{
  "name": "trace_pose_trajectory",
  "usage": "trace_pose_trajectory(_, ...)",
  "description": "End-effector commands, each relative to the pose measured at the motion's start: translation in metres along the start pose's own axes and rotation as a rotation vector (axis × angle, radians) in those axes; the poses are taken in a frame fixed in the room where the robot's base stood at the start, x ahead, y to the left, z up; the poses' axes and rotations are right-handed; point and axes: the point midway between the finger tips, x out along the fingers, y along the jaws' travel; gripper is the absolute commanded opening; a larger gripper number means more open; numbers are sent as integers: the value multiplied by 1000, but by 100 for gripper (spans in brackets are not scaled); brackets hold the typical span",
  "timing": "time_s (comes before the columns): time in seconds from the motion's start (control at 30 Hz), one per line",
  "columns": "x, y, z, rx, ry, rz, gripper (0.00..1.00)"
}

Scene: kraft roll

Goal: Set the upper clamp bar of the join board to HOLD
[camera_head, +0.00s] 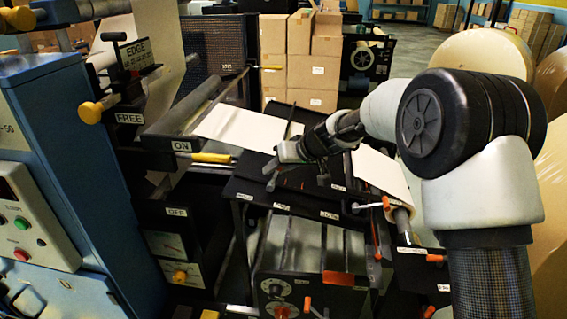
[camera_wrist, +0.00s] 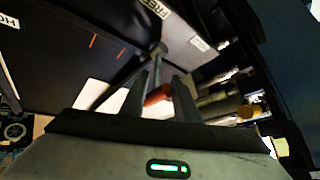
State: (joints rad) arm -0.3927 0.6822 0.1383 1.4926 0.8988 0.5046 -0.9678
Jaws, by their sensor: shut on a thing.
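The join board (camera_head: 300,196) is a dark, tilted panel at the middle of the head view, with small white labels along its edge. It fills the upper left of the wrist view (camera_wrist: 65,55), with thin orange marks. My gripper (camera_head: 272,170) is over its upper left part. In the wrist view my gripper (camera_wrist: 160,90) is shut on an orange-red lever handle (camera_wrist: 158,96), which seems to belong to the upper clamp bar. A FREE label (camera_wrist: 160,8) shows near the lever; a partly cut HOLD label lies at the far left. The bar's exact setting is unclear.
A pale paper web (camera_head: 240,125) enters at upper left; another strip (camera_head: 380,172) lies on the right. The blue machine column (camera_head: 65,150) stands left, large kraft rolls (camera_head: 485,52) right.

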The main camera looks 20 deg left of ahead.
Motion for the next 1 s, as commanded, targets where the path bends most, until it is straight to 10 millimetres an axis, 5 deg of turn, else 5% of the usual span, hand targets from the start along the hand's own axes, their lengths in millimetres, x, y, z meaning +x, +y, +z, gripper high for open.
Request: trace_pose_trajectory(1.0, 13, -24, -14, -34, -29, 48, 0)
